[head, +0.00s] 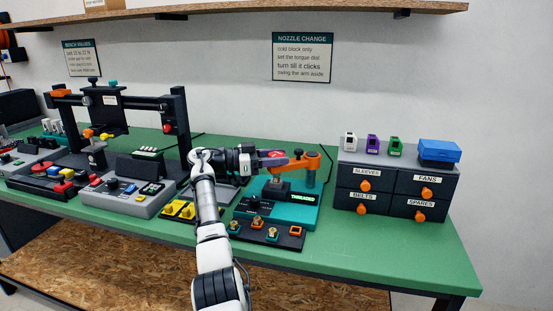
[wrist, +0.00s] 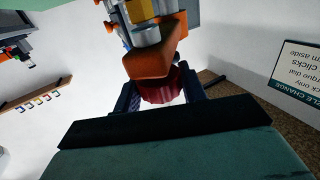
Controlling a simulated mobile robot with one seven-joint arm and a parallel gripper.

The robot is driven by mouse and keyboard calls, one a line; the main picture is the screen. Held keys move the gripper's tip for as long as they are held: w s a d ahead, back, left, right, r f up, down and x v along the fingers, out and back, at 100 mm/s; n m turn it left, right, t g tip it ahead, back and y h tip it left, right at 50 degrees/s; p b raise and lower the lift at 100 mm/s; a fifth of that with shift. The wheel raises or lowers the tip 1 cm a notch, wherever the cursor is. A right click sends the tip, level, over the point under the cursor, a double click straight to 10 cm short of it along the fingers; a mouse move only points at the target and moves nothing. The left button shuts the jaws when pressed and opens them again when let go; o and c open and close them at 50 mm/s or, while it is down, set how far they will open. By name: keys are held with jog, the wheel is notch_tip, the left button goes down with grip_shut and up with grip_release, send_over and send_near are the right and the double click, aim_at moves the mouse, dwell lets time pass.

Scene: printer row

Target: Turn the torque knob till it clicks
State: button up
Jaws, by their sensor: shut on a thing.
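The torque knob (wrist: 160,91) is dark red and ribbed and shows between my gripper's two dark fingers in the wrist view. My gripper (wrist: 160,97) is shut on it. In the head view my gripper (head: 268,158) reaches in from the left, and a bit of the red knob shows at its tip. The orange swing arm (head: 302,163) is just right of the knob, on a post of the teal nozzle station (head: 308,215). The arm's orange end (wrist: 152,62) covers part of the knob in the wrist view. The station's display (head: 303,197) reads "THREADED".
A dark tray (head: 292,240) with several small nozzles lies in front of the station. A drawer unit (head: 389,187) with orange knobs stands to the right. A printer frame (head: 182,120) and control panels stand to the left. The green bench (head: 410,255) is clear at front right.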

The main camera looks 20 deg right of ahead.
jog(key=shift+m+g, duration=0.4)
jog(key=shift+g, duration=0.2)
dwell(0.3)
jog(key=o, duration=1)
jog(key=shift+c, duration=0.2)
jog(key=shift+a, duration=0.1)
